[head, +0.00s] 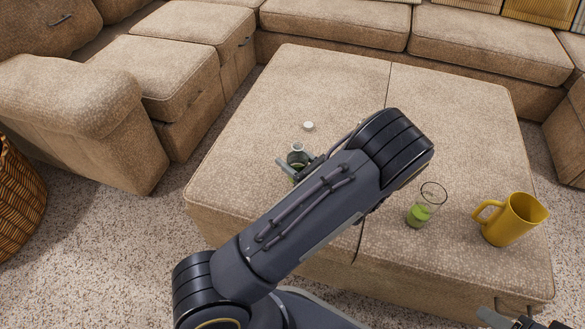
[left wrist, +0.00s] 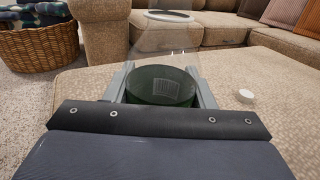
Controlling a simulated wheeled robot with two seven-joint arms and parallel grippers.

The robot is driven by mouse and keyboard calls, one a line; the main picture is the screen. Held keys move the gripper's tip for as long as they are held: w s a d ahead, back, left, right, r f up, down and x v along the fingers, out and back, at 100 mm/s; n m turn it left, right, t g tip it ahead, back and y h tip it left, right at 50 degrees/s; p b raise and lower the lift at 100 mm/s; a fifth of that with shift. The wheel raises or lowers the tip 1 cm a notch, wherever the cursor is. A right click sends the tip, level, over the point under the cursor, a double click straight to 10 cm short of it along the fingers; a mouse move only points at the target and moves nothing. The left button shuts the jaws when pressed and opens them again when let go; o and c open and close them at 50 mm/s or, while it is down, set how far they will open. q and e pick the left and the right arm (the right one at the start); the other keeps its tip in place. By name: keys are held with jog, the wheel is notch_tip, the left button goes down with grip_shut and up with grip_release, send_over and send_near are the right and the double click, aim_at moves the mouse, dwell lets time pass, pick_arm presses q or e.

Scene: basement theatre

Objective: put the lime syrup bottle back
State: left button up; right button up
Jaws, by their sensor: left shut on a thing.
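The lime syrup bottle (head: 297,149) is a clear bottle with dark green liquid and an open top, on or just above the left part of the ottoman (head: 240,150). My left gripper (head: 296,166) is shut on it. In the left wrist view the bottle (left wrist: 162,84) stands upright between the two grey fingers. Its base is hidden, so I cannot tell whether it touches the ottoman. A small white cap (head: 308,126) lies on the ottoman behind the bottle; it also shows in the left wrist view (left wrist: 246,95). My right gripper (head: 522,321) shows only partly at the bottom right edge.
Sofas (head: 335,20) line the back and left. A wicker basket (head: 16,195) stands at the far left. The ottoman's back half is clear.

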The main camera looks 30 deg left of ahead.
aim_at(293, 165)
pick_arm(q)
jog(key=shift+w+a+f+b, duration=0.1)
jog(key=shift+f+b, duration=0.25)
jog(key=shift+f, duration=0.6)
jog(key=shift+w+a+f+b, duration=0.1)
jog(key=shift+f+b, duration=0.25)
jog(key=shift+f, duration=0.55)
jog(key=shift+f, duration=0.1)
jog(key=o, duration=1.2)
jog(key=shift+r, duration=0.25)
jog(key=p+v, duration=0.2)
jog(key=v, duration=0.9)
jog(key=shift+w+f+p, duration=0.1)
jog(key=shift+p, duration=0.3)
jog(key=shift+d+f, duration=0.1)
jog(key=shift+d, duration=0.45)
